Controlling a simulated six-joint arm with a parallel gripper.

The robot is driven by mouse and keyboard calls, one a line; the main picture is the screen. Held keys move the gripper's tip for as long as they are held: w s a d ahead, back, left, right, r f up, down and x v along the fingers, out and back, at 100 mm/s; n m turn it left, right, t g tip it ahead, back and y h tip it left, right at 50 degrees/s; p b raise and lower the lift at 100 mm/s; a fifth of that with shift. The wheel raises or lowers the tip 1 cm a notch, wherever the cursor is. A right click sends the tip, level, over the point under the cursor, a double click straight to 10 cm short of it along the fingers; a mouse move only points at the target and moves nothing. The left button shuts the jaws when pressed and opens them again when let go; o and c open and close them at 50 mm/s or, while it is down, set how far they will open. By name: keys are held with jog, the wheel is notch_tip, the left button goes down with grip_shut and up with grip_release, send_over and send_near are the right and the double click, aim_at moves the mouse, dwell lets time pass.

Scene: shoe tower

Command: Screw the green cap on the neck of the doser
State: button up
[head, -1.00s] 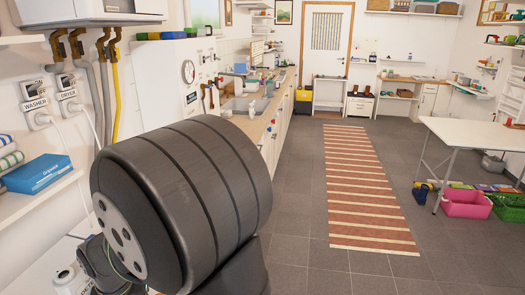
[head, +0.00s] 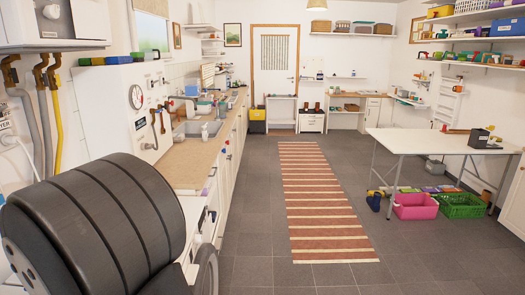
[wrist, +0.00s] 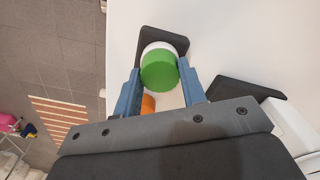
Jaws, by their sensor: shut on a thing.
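In the wrist view, my gripper (wrist: 161,80) has its two blue fingers on either side of a round green cap (wrist: 158,71), shut on it. A white round edge shows just beyond the cap; I cannot tell whether it is part of the cap or another thing. A small orange thing (wrist: 148,104) shows below the cap between the fingers, partly hidden. I cannot make out the doser or its neck for certain. The head view shows only my dark arm at the lower left, not the gripper.
In the wrist view, a white surface (wrist: 235,45) lies beneath the gripper. In the head view, a counter with a sink (head: 195,127) runs along the left wall. A white table (head: 430,142) stands at right above pink and green crates.

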jog(key=shift+r, duration=0.7)
dwell(0.5)
jog(key=shift+r, duration=1)
jog(key=shift+r, duration=0.25)
jog(key=w+a+r, duration=0.2)
jog(key=a+r, duration=0.5)
jog(key=a, duration=0.4)
jog(key=w+a+r, duration=0.2)
jog(key=a+r, duration=0.5)
jog(key=a, duration=0.4)
jog(key=shift+r, duration=0.25)
jog(key=shift+f, duration=0.1)
jog(key=shift+s+f, duration=0.1)
jog(key=shift+f, duration=2.7)
jog(key=shift+f, duration=1.2)
